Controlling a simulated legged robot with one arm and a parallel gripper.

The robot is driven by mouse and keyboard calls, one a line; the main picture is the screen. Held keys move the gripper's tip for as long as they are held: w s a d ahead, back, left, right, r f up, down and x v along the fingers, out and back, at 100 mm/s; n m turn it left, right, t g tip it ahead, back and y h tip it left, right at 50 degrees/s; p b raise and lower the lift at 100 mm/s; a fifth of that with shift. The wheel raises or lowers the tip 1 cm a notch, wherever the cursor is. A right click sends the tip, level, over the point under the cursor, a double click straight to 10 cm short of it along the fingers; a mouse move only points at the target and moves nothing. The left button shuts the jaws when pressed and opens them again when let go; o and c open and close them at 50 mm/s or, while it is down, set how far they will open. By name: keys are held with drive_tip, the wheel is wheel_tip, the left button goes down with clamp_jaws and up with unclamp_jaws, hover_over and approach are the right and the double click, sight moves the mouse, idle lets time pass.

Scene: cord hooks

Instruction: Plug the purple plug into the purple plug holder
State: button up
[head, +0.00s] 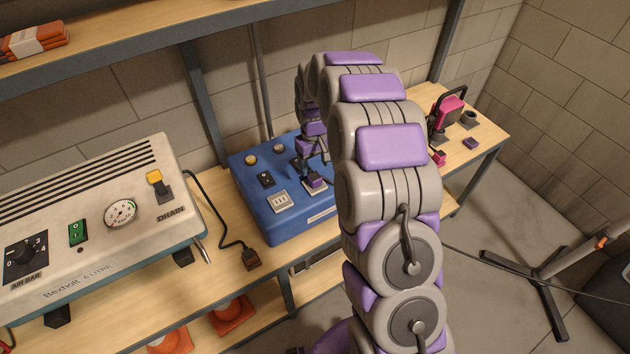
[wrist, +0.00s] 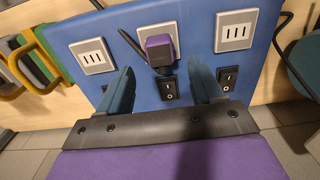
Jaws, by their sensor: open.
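The purple plug (wrist: 161,47) sits at the middle white socket of the blue panel in the wrist view. It also shows in the head view (head: 316,182) on the blue box. My gripper (wrist: 162,68) is open, with its two teal fingers apart on either side below the plug; I cannot tell whether either touches it. In the head view my arm hides part of the blue box and most of the gripper. A small purple block (head: 470,143), which looks like the purple plug holder, lies on the bench at the right; its details are too small to tell.
The blue box (head: 285,232) has other sockets and black switches (wrist: 228,79). A magenta device (head: 450,112) and dark cup (head: 469,118) stand right. Orange cones are below.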

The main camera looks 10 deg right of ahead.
sight(315, 176)
wheel_tip(315, 176, down, 7)
drive_tip(key=shift+r, duration=0.1)
idle(0.3)
idle(1.5)
clamp_jaws()
idle(0.7)
drive_tip(key=shift+r+p, duration=0.15)
drive_tip(key=shift+p, duration=0.2)
drive_tip(key=shift+r+p, duration=1.15)
drive_tip(key=shift+r, duration=1.75)
